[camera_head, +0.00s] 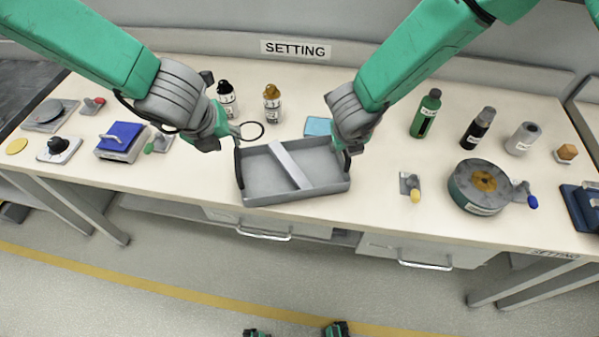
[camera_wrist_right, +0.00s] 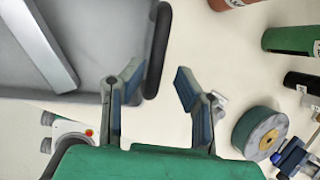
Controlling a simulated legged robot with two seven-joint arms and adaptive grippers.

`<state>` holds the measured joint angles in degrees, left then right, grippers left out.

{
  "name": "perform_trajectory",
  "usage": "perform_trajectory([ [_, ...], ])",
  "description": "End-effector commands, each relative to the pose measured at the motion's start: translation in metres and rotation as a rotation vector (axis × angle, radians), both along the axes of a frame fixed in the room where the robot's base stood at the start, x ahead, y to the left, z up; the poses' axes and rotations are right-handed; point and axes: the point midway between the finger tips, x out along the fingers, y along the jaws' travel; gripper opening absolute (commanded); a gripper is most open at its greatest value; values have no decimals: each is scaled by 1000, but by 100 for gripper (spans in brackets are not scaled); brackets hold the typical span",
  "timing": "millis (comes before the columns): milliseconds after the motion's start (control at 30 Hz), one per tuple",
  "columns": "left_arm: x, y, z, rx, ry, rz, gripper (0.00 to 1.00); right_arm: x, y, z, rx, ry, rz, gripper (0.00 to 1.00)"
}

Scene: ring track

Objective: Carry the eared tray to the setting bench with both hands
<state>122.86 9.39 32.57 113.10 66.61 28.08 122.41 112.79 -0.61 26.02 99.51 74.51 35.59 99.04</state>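The grey eared tray (camera_head: 262,191) sits on the setting bench (camera_head: 375,205) near its front edge. It has a light divider bar across it and a dark ear at each short end. My left gripper (camera_head: 226,142) is open, just above and behind the left ear (camera_head: 238,168). My right gripper (camera_head: 350,146) is close to the right ear (camera_head: 347,160), partly hidden by its own wrist. In the right wrist view, my right gripper (camera_wrist_right: 154,85) has its fingers spread. The right ear (camera_wrist_right: 158,50) shows between them, nearer the left finger, and is not clamped.
A blue-topped block (camera_head: 121,138) is at left. A round grey drum (camera_head: 478,187) and several bottles, including a green one (camera_head: 426,114), are at right. Drawer handles (camera_head: 262,235) project below the bench edge.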

Motion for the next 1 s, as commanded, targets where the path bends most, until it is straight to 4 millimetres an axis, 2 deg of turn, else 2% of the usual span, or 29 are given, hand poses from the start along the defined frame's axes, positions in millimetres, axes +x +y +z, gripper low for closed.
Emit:
perform_trajectory([
  [33,0,0,0,0,0,0,26,-4,2,12,3,-3,0,28],
  [200,0,0,0,0,0,1,26,-18,7,45,1,-2,2,28],
  [400,1,0,-1,0,0,0,26,-31,11,73,0,0,0,28],
  [600,1,0,-1,1,1,0,26,-35,13,82,0,1,1,28],
  [1000,0,0,-1,0,0,1,26,-35,14,82,0,1,1,28],
])
